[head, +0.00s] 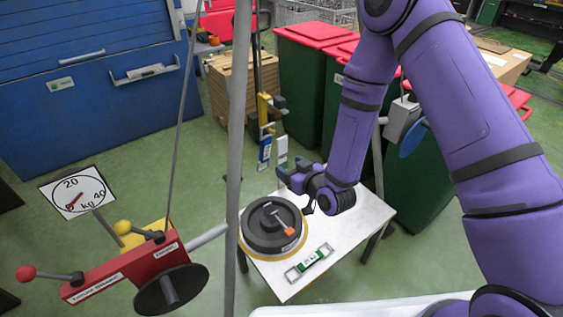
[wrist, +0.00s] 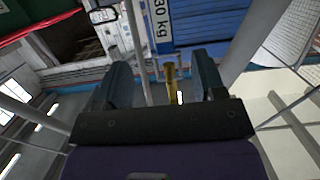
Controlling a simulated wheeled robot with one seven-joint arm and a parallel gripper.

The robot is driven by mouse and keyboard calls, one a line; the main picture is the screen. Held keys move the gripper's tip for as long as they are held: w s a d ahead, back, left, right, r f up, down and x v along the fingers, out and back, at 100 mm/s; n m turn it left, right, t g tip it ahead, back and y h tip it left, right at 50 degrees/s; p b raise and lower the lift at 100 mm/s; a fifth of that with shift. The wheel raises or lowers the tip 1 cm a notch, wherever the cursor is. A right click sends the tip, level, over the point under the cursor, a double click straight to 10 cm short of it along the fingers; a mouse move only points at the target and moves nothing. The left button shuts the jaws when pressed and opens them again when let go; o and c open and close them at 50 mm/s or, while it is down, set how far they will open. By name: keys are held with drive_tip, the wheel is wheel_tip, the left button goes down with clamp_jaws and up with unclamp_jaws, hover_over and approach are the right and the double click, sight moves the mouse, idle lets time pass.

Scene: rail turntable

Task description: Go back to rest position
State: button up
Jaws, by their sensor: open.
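My gripper (head: 283,171) is at the end of my purple arm, above the back edge of a small white table (head: 347,228) in the head view. Its fingers are apart and nothing shows between them. In the wrist view the two dark fingers (wrist: 158,85) stand wide apart. A round black turntable (head: 271,224) with an orange-tipped handle (head: 289,231) lies on the table, below and left of my gripper. A green and grey level-like piece (head: 309,262) lies in front of it.
A red lever box (head: 125,272) with a black disc (head: 171,290) and a dial (head: 77,192) stands at the left. A grey pole (head: 236,150) rises beside the table. Green bins with red lids (head: 316,34) stand behind.

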drive_tip(key=s+d+r+m+g+h, duration=0.1)
drive_tip(key=d+r+g+h, duration=0.15)
drive_tip(key=d+r, duration=0.75)
drive_tip(key=s+d+r+m+g+h, duration=0.15)
drive_tip(key=d+r+h, duration=0.3)
drive_tip(key=r, duration=0.95)
drive_tip(key=s+d+r+m+g, duration=0.1)
drive_tip(key=s+d+r, duration=0.2)
drive_tip(key=s, duration=0.5)
drive_tip(key=s+d+r+m+g+h, duration=0.1)
drive_tip(key=s+d+r, duration=0.3)
drive_tip(key=s, duration=0.5)
drive_tip(key=s+d+r+m+g, duration=0.1)
drive_tip(key=s+d+r+m, duration=0.1)
drive_tip(key=s+r, duration=0.4)
drive_tip(key=s+d, duration=0.1)
drive_tip(key=s, duration=0.2)
drive_tip(key=shift+d+g+h, duration=0.35)
drive_tip(key=shift+g+h, duration=0.05)
